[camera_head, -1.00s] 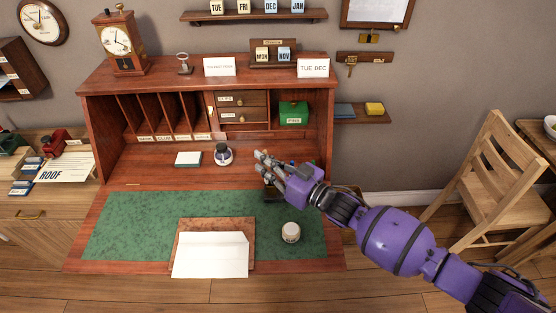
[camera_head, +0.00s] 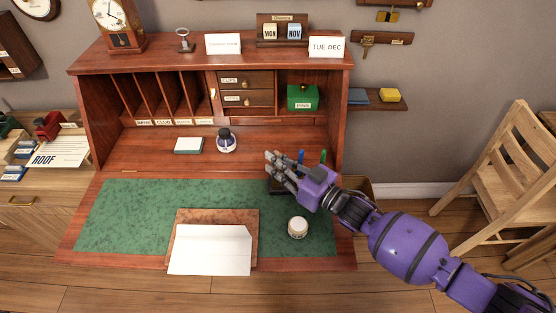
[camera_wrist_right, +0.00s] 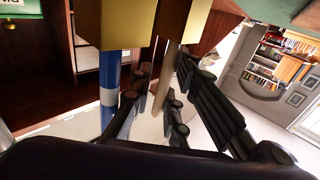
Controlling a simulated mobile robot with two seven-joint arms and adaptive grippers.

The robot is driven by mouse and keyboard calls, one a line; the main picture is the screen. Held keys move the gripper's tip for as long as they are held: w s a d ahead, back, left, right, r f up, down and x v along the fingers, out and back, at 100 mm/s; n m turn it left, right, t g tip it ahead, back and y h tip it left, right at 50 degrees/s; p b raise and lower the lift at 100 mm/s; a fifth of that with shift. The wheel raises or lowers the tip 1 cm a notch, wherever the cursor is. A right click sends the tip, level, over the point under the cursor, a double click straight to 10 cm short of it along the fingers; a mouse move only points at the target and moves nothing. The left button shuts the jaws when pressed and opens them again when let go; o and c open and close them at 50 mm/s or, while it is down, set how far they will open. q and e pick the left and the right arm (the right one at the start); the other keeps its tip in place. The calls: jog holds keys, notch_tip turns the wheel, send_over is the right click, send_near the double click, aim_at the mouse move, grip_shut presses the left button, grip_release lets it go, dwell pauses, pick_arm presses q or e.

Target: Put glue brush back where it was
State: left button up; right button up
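My right gripper (camera_head: 282,172) is over the right side of the desk, above a dark pen holder (camera_head: 278,187). In the right wrist view its gold finger pads (camera_wrist_right: 157,30) are close together, with a thin tan stick between them, which looks like the handle of the glue brush (camera_wrist_right: 161,90). The brush's lower end cannot be made out. A blue pen (camera_head: 301,157) and a green pen (camera_head: 323,156) stand by the hand; a blue and white shaft shows beside the fingers in the wrist view (camera_wrist_right: 108,92). A pale round glue jar (camera_head: 298,228) stands on the green mat. My left gripper is out of view.
An ink bottle (camera_head: 226,141) and a pale box (camera_head: 188,145) stand behind the green mat (camera_head: 130,215). A white envelope (camera_head: 210,250) lies on a brown board at the front. A green box (camera_head: 302,97) sits in the upper right compartment. The mat's left side is clear.

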jog(key=shift+a+r, duration=0.1)
jog(key=shift+s, duration=0.1)
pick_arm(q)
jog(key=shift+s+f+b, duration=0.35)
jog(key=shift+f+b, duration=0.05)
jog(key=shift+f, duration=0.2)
pick_arm(e)
jog(key=v, duration=1.2)
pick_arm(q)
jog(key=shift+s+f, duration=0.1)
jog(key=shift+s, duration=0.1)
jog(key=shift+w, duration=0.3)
